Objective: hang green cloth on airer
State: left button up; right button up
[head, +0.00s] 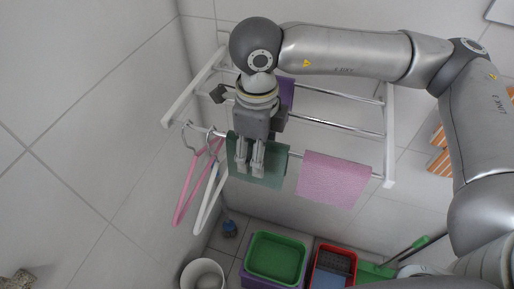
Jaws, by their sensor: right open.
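The green cloth (269,168) hangs over the front rail of the white wall airer (390,140), left of a pink cloth. My right gripper (249,174) is in front of the cloth's left part, fingers pointing down and apart from each other. It covers part of the cloth and of the rail. I cannot tell whether the fingers touch the cloth. My left gripper is not in view.
A pink cloth (332,180) hangs on the same rail, and a purple cloth (287,92) hangs farther back. Pink (187,190) and white hangers (209,197) hang at the left end. Below stand a white bucket (203,274), a green basin (276,257) and a red crate (333,267).

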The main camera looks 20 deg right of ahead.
notch_tip(320, 180, up, 12)
dwell(0.5)
